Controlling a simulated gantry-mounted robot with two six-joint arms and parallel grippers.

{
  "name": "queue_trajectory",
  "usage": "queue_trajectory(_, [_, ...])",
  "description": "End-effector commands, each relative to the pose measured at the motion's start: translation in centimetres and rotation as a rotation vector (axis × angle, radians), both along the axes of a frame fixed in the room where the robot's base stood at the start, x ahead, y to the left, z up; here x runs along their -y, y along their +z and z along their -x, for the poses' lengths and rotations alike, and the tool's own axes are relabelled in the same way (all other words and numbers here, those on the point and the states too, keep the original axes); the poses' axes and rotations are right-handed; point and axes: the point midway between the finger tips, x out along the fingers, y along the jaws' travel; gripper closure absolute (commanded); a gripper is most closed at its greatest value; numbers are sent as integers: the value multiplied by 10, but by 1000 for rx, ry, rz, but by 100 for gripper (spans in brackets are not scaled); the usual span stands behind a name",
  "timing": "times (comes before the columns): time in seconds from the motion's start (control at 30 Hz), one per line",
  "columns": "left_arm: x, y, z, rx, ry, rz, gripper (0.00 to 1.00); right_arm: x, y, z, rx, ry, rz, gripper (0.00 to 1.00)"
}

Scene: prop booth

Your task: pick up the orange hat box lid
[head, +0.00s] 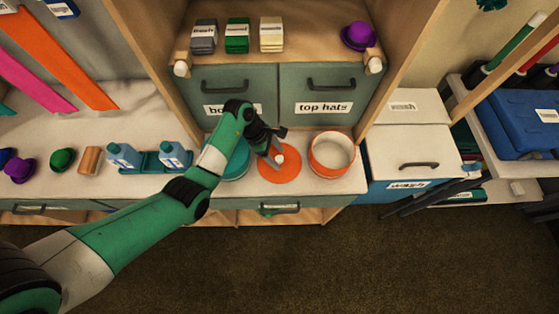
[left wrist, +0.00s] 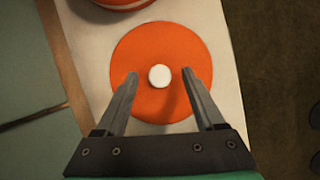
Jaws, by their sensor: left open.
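The orange hat box lid (head: 281,172) is a flat orange disc with a white knob (head: 280,158) on top. It lies on the white counter, left of the orange and white round hat box (head: 331,155), which stands open. My left gripper (head: 275,158) is over the lid. In the left wrist view the lid (left wrist: 160,50) fills the middle, and the open fingers of my left gripper (left wrist: 165,77) lie on either side of the white knob (left wrist: 159,77), with a gap to each side. Whether the fingertips touch the lid I cannot tell. My right gripper is not in view.
A teal round box (head: 236,161) stands left of the lid, partly behind my left arm. A green drawer labelled "top hats" (head: 322,93) rises behind the counter. Blue bottles (head: 123,156) in a teal tray stand farther left. A white box (head: 410,150) stands at right.

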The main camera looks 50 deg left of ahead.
Motion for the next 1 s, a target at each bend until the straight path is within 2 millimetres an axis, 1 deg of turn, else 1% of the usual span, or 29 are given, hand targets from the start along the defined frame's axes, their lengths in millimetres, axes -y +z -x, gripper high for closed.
queue_trajectory(0.03, [1, -5, -1, 1, -1, -1, 29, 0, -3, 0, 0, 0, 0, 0])
queue_trajectory(0.27, [2, -5, -2, 1, 0, -1, 29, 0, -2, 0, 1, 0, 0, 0])
queue_trajectory(0.4, [2, -5, -2, 1, 0, -1, 55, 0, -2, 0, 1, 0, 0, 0])
queue_trajectory(0.57, [2, -5, -2, 1, 0, -1, 83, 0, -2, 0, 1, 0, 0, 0])
queue_trajectory(0.6, [2, -5, -2, 1, 0, -1, 91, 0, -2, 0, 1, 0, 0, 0])
queue_trajectory(0.67, [2, -5, -2, 1, 0, -1, 100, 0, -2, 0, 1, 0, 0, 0])
queue_trajectory(0.93, [2, -4, -2, 1, 0, -1, 100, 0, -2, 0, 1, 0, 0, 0])
queue_trajectory(1.0, [2, -2, -2, 2, 1, 0, 100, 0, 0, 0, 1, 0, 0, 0])
